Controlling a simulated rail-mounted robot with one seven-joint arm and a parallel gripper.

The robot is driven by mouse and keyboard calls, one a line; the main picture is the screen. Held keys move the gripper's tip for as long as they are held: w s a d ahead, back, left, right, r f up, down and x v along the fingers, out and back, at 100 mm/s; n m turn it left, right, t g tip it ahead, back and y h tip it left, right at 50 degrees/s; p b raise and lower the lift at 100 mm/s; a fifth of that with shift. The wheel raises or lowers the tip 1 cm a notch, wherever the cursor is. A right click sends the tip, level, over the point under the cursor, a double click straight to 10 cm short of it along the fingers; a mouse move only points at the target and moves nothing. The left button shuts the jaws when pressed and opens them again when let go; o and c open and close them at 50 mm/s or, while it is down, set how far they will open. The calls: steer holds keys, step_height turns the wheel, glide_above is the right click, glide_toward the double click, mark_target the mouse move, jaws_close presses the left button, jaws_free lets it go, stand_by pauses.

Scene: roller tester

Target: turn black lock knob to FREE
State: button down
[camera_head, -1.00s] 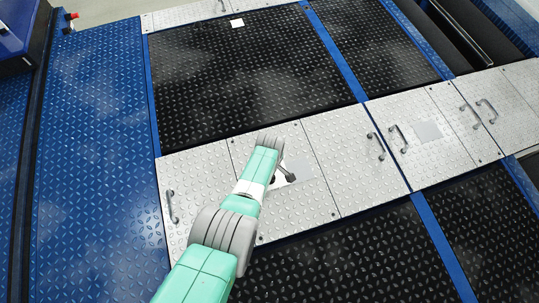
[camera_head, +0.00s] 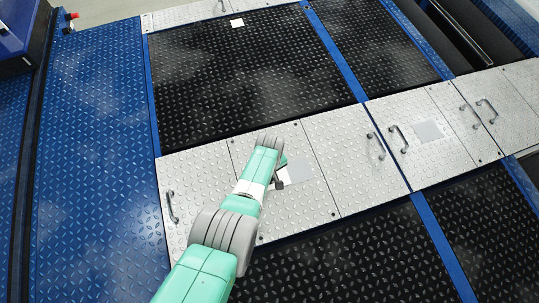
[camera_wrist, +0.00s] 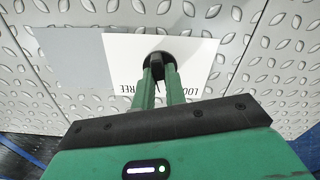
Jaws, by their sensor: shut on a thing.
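The black lock knob (camera_wrist: 157,60) stands on a white label plate (camera_wrist: 195,50) in the wrist view. Its grip lies between the tips of my two green fingers. My gripper (camera_wrist: 158,78) is shut on it. Lettering reading "FREE" shows left of the fingers, and partly hidden lettering starting with "LO" shows right of them. My fingers hide part of the plate between the words.
A plain grey patch (camera_wrist: 75,55) lies left of the label plate. Silver hatch panels with raised handles (camera_head: 376,146) lie to the right, and another handle (camera_head: 172,207) is at the left. Black tread plates (camera_head: 240,75) and blue strips surround the row.

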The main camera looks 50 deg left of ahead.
steer(key=m, duration=0.6)
steer(key=shift+m, duration=0.3)
steer(key=m, duration=0.5)
steer(key=shift+m, duration=0.4)
steer(key=c, duration=1.4)
jaws_free()
steer(key=shift+c, duration=0.2)
step_height(320, 180, up, 8)
steer(key=p, duration=0.7)
steer(key=shift+f, duration=0.1)
